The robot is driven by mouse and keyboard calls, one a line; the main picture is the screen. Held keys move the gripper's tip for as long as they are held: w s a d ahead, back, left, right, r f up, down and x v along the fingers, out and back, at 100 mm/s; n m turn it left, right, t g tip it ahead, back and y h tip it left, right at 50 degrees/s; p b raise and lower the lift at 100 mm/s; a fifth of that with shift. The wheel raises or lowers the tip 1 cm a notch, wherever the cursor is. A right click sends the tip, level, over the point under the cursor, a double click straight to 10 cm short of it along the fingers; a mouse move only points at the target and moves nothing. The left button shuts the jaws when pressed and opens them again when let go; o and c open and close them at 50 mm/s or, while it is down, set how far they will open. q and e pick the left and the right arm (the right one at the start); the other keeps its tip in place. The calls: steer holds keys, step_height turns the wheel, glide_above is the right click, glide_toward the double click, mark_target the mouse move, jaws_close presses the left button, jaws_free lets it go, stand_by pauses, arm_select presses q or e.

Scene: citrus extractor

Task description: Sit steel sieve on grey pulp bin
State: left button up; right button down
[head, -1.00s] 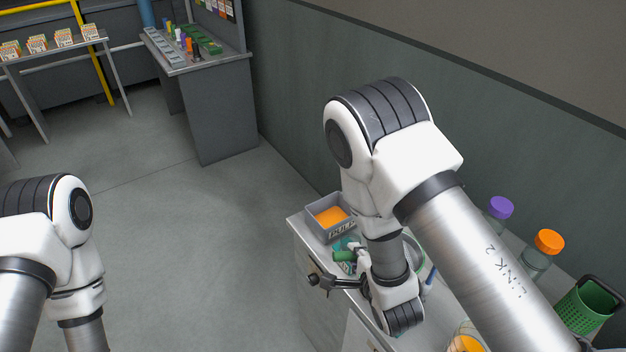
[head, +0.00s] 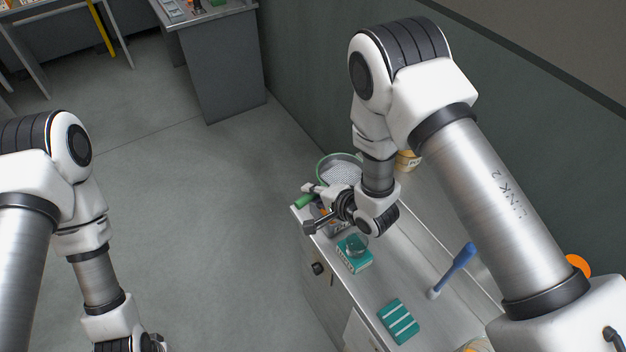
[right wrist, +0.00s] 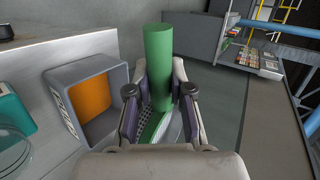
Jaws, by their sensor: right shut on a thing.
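The steel sieve (head: 338,172) has a pale mesh, a green rim and a green handle (head: 305,202). My right gripper (head: 322,193) is shut on the handle, which stands between the fingers (right wrist: 158,105) in the right wrist view. The sieve is near the bench's far left corner. The grey pulp bin (right wrist: 118,78) holds orange pulp and is left of the fingers in the right wrist view, its opening uncovered there. In the head view my gripper mostly hides the bin. My left gripper (head: 135,345) is cut off at the bottom edge, its fingers not clear.
On the bench a teal box (head: 355,258) with a clear round piece stands nearer than the bin. A blue-handled brush (head: 455,268) and a teal striped block (head: 398,320) lie further forward. An orange cap (head: 577,263) shows beside my right arm. A yellow container (head: 408,160) stands behind it.

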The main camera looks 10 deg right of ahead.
steer(key=shift+s+a+r, duration=0.25)
steer(key=shift+s+r, duration=0.35)
steer(key=shift+s, duration=0.3)
arm_select(q)
steer(key=f+b, duration=0.1)
steer(key=s+f+b, duration=0.1)
steer(key=f+b, duration=0.1)
steer(key=shift+a, duration=0.1)
arm_select(e)
step_height(320, 180, down, 6)
steer(key=shift+w, duration=0.4)
steer(key=shift+d, duration=0.15)
steer(key=shift+s, duration=0.1)
arm_select(q)
steer(key=shift+r, duration=0.3)
steer(key=shift+f+b, duration=0.9)
steer(key=shift+f, duration=0.2)
arm_select(e)
steer(key=shift+f, duration=1.75)
